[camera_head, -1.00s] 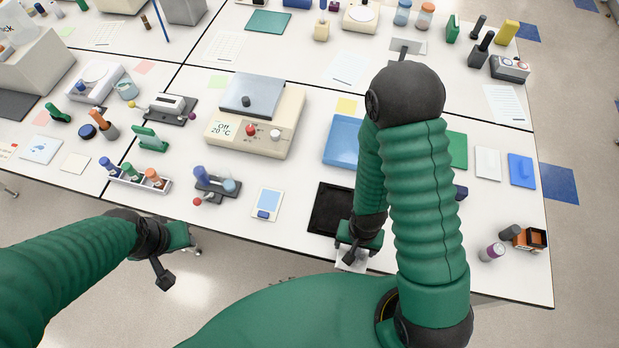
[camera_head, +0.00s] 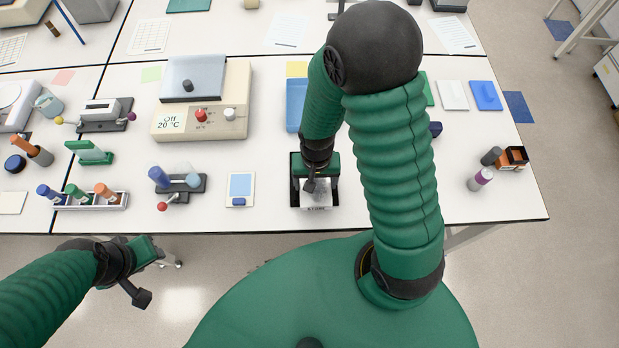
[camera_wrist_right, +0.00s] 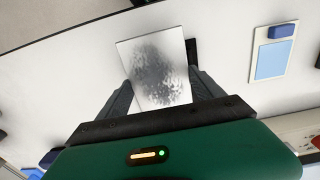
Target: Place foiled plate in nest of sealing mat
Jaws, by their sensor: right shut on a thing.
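The foiled plate (camera_wrist_right: 155,72) is a silver, mottled rectangle between the two dark fingers of my right gripper (camera_wrist_right: 163,85) in the right wrist view. The gripper is shut on its sides. In the head view the plate (camera_head: 316,198) shows as a pale piece below my right gripper (camera_head: 316,183), over the front part of a black square mat or tray (camera_head: 296,194), which I take for the sealing mat. My gripper and the plate cover most of it; I cannot tell whether the plate touches it. My left gripper (camera_head: 150,250) hangs off the table's front edge, its fingers unclear.
A blue tray (camera_head: 296,105) lies behind the black one, partly behind my right arm. A blue-screened pad (camera_head: 241,188) lies to the left, with a tube holder (camera_head: 180,185) beyond it. A thermal cycler (camera_head: 203,100) stands further back. The table between pad and black tray is clear.

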